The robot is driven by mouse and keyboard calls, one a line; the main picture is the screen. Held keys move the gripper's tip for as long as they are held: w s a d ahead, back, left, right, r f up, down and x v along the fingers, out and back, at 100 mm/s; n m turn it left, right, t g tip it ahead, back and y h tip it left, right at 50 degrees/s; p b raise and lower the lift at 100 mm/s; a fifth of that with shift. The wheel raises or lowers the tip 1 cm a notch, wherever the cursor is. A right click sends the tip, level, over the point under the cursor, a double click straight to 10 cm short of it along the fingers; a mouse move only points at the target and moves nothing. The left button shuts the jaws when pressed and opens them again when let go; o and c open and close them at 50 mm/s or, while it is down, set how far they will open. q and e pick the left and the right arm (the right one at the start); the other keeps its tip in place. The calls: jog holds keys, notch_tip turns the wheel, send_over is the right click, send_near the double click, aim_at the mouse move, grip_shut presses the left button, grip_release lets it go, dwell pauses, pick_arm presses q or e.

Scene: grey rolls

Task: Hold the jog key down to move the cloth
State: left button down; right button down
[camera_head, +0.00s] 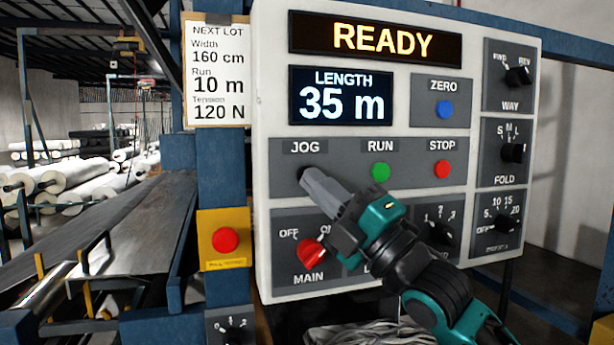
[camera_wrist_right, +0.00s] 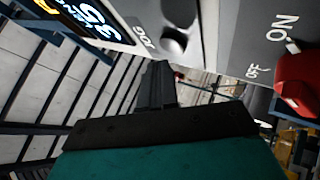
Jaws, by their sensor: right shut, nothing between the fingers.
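The control panel (camera_head: 400,60) stands in front of me, its upper display reading READY and its length display (camera_head: 341,96) 35 m. My left gripper is out of view.
Beside the jog key are the green RUN button (camera_head: 380,172) and red STOP button (camera_head: 442,169). The red MAIN switch (camera_head: 311,253) is below, close to my right gripper. A red button on a yellow box (camera_head: 225,240) is left of the panel. White rolls (camera_head: 70,176) lie behind.

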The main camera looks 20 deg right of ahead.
jog(key=shift+w, duration=0.1)
dwell(0.6)
jog(key=shift+w, duration=0.35)
jog(key=shift+w, duration=0.4)
dwell(2.5)
jog(key=shift+s, duration=0.15)
dwell(3.2)
jog(key=shift+s, duration=0.7)
